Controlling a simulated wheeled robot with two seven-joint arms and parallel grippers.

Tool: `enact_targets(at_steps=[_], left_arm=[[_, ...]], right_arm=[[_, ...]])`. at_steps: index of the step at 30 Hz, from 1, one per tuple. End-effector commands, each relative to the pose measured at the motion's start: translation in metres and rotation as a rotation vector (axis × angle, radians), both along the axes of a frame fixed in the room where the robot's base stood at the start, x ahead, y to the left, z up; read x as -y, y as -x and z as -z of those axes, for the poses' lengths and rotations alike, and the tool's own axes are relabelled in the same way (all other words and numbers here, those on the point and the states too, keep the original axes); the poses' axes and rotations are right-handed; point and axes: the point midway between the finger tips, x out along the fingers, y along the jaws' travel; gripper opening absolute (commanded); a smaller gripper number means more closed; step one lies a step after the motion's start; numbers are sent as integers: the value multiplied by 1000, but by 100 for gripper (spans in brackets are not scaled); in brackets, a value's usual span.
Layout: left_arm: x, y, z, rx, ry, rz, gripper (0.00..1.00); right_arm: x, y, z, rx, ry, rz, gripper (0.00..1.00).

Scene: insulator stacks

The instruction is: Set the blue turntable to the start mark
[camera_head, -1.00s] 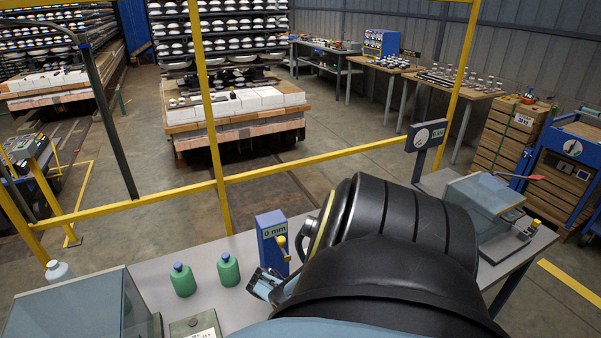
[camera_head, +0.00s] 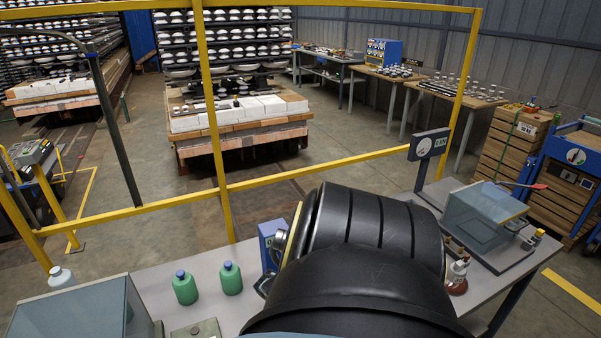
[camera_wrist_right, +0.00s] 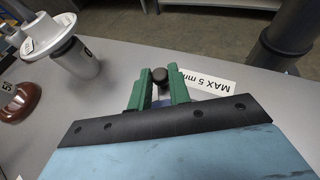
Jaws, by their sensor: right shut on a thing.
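In the right wrist view, the green fingers of my right gripper (camera_wrist_right: 160,92) are close together on a small black knob (camera_wrist_right: 160,76). A small bluish patch shows below the knob between the fingers. I cannot tell if it is the blue turntable, and I see no start mark. A white label reading MAX 5 mm (camera_wrist_right: 207,82) lies just right of the fingers. In the head view, my large black arm covers the middle of the bench and hides my right gripper's fingertips. My left gripper is not in view.
A white insulator on a grey cylinder (camera_wrist_right: 62,45) and a brown one (camera_wrist_right: 20,100) stand left of the gripper. A yellow rail runs behind.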

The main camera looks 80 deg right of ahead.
Motion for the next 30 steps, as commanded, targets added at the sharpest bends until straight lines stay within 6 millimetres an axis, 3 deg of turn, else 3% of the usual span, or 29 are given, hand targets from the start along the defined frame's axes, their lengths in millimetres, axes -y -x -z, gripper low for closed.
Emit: enact_targets(at_steps=[1, 6, 17, 30], left_arm=[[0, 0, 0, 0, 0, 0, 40], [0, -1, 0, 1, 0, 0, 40], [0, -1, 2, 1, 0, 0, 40], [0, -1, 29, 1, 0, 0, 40]], right_arm=[[-2, 1, 3, 4, -1, -1, 23], [-1, 1, 2, 3, -1, -1, 41], [3, -7, -1, 3, 1, -1, 41], [35, -80, -33, 5, -1, 1, 41]])
